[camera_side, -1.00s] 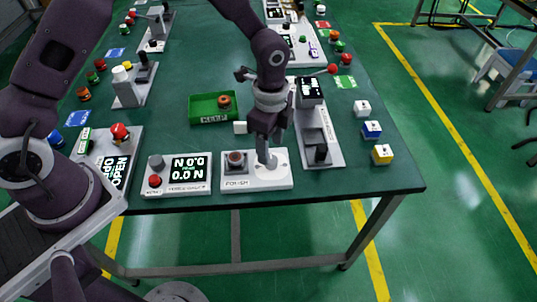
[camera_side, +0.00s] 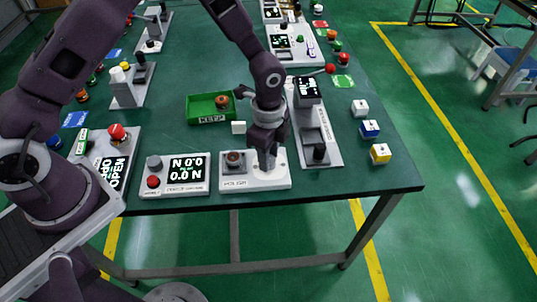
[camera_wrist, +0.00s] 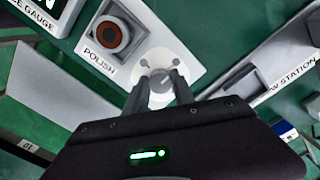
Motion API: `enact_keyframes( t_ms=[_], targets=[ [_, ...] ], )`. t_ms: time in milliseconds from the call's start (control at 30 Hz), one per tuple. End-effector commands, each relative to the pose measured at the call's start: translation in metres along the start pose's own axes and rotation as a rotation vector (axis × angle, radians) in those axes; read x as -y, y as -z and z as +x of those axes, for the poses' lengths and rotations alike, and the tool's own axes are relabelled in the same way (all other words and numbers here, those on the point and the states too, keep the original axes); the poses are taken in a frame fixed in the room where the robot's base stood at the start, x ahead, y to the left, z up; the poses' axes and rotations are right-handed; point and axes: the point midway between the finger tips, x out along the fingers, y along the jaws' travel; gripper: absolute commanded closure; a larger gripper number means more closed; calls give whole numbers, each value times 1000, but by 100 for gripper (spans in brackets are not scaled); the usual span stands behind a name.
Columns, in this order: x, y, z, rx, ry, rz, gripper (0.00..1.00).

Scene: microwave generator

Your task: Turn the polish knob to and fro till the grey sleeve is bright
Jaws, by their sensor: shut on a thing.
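The white POLISH box (camera_side: 280,183) stands at the table's front edge, and its label shows in the wrist view (camera_wrist: 98,60). On its left part a dark grey square seat (camera_side: 225,168) holds a reddish-brown ring with a dark centre (camera_wrist: 108,36); I cannot tell whether this is the grey sleeve. The polish knob (camera_wrist: 160,80) is a small grey-white round piece on a white disc at the box's right. My gripper (camera_wrist: 160,88) points down over it and is shut on the knob. In the side view my fingers hide most of the knob.
A gauge box (camera_side: 175,176) with a screen and red button stands close left. A grey station (camera_side: 318,138) with a black block stands close right. A green tray (camera_side: 200,110) and a small white block (camera_side: 238,127) lie behind. Coloured cubes (camera_side: 370,130) stand further right.

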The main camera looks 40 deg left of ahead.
Motion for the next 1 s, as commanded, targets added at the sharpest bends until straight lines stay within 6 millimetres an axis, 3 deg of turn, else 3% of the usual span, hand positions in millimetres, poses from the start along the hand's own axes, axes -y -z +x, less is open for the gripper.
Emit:
enact_keyframes(
  t_ms=[333, 1000],
  targets=[
    [0, 0, 0, -1, 1, -155, 100],
    [-2, 1, 0, -1, 0, -774, 100]
  ],
)
